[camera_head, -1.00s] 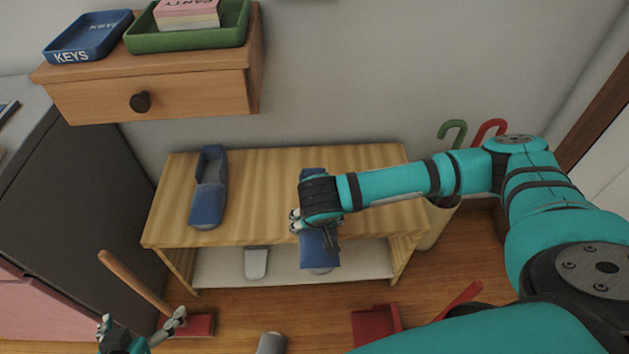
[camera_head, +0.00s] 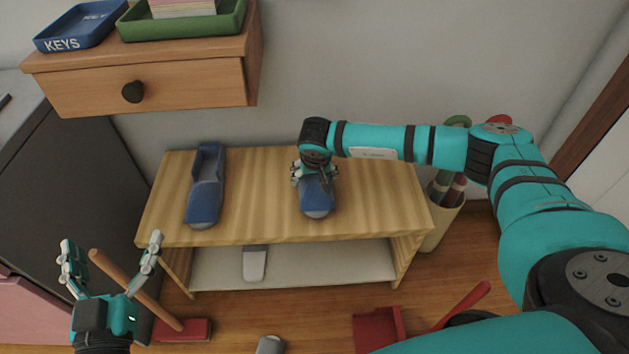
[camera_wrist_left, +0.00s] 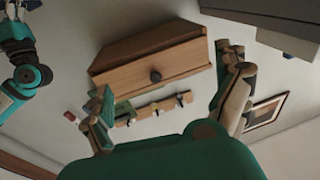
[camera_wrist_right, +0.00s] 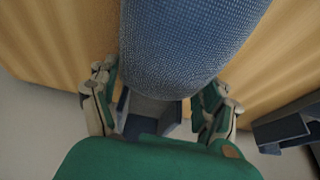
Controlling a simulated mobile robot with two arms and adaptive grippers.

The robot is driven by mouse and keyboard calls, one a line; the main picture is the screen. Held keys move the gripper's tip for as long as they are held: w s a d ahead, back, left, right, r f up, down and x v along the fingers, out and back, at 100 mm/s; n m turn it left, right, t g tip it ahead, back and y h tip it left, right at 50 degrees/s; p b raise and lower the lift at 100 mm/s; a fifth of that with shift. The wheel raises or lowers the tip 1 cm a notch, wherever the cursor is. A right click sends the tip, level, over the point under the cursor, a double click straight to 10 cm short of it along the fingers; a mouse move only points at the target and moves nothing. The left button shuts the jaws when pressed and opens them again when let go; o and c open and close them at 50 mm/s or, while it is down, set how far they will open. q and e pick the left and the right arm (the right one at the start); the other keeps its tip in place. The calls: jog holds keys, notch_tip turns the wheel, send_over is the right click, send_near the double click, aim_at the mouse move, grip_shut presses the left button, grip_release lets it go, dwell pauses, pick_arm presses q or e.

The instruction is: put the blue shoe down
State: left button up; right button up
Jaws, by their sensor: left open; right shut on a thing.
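The blue shoe (camera_head: 317,197) is at the right part of the wooden rack's top (camera_head: 262,190), toe toward the front. My right gripper (camera_head: 315,172) is shut on its rear part from above. In the right wrist view the shoe (camera_wrist_right: 185,40) fills the upper middle, between the fingers (camera_wrist_right: 158,105). Whether its sole touches the rack top I cannot tell. A second blue shoe (camera_head: 205,188) lies on the rack's left part. My left gripper (camera_head: 110,260) is open and empty at the lower left, in front of the rack.
A grey shoe (camera_head: 255,263) sits on the lower shelf, another (camera_head: 270,345) on the floor. A red dustpan (camera_head: 380,330) and a wooden-handled brush (camera_head: 185,329) lie on the floor. A drawer unit (camera_head: 150,85) hangs behind left. An umbrella stand (camera_head: 445,215) is right.

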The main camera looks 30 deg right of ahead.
jog(key=shift+f, duration=0.85)
pick_arm(q)
notch_tip(320, 180, up, 3)
jog(key=shift+s+d+f+t, duration=0.15)
jog(key=shift+f+t, duration=0.05)
jog(key=shift+t, duration=0.7)
pick_arm(e)
jog(key=o, duration=1.4)
jog(key=shift+f, duration=0.1)
jog(key=shift+c, duration=0.2)
pick_arm(q)
jog(key=shift+r+h, duration=0.1)
jog(key=shift+h, duration=0.2)
